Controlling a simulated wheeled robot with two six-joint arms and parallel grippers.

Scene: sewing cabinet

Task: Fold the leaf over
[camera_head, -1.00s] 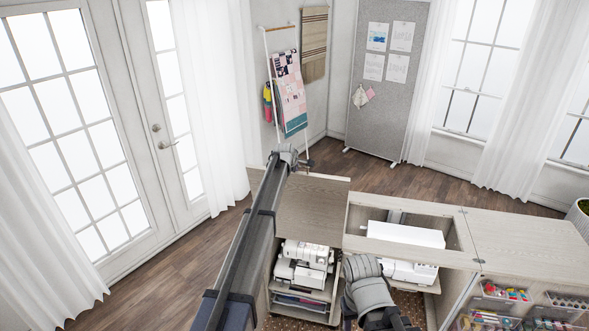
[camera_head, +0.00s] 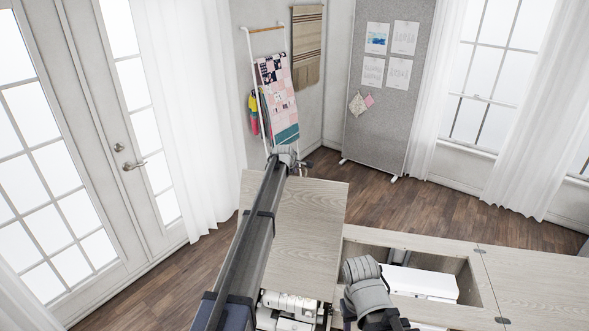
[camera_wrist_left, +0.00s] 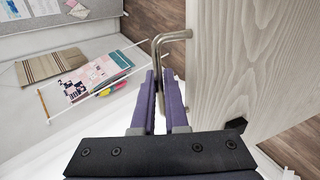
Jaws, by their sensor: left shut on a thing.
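The leaf (camera_head: 311,225) is a pale wood-grain panel at the left end of the cabinet in the head view. It shows its broad face and hides part of the shelf below. In the left wrist view the leaf (camera_wrist_left: 245,65) fills the right side, with a bent metal handle (camera_wrist_left: 172,38) at its edge. My left gripper (camera_wrist_left: 160,103) is shut on this handle. In the head view my left gripper (camera_head: 299,163) is at the leaf's far edge, its fingers mostly hidden by the arm. My right arm shows low in the middle, but its gripper is not visible.
The cabinet top (camera_head: 540,270) has an open well with a white machine (camera_head: 425,283) inside. Another white machine (camera_head: 290,306) sits below the leaf. A quilt rack (camera_head: 252,75) and a grey pinboard (camera_head: 385,110) stand beyond. Wooden floor (camera_head: 390,205) lies clear between them and the cabinet.

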